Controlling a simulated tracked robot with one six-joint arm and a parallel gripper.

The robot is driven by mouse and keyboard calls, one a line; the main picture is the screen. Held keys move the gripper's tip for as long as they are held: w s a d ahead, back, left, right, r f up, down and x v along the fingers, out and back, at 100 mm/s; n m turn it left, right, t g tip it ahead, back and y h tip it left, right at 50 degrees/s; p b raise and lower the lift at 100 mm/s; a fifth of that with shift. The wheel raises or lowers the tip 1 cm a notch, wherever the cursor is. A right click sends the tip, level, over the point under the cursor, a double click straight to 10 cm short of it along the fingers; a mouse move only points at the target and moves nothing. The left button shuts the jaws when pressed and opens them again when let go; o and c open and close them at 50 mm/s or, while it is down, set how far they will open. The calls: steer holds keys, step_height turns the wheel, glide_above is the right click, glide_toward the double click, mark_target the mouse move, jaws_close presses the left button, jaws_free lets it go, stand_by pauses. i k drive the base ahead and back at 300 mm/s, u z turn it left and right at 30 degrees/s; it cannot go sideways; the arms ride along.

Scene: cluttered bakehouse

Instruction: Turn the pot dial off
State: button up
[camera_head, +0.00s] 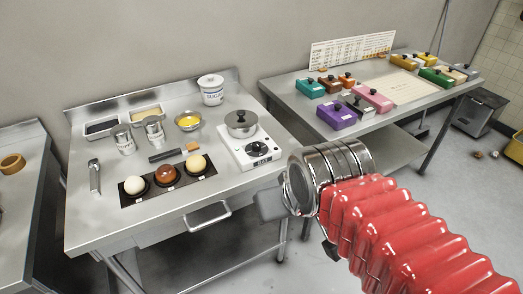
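A grey lidded pot (241,124) with a black knob sits on a white hotplate (232,150) at the right of the steel bench. The black pot dial (257,149) is on the hotplate's front panel. The dial's pointer setting is too small to read. My gripper (272,205) is at the end of my red ribbed arm, in front of and below the hotplate in the picture, apart from the dial. Only grey and black parts show past the chrome wrist, so its opening is hidden.
A second table (285,88) at right bears several coloured boxes. Floor between the tables is partly clear.

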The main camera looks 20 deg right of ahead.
mark_target(256, 146)
steer(key=z, duration=0.15)
steer(key=i, duration=0.5)
steer(key=u, duration=2.1)
steer(key=k, duration=0.25)
steer(key=u, duration=0.1)
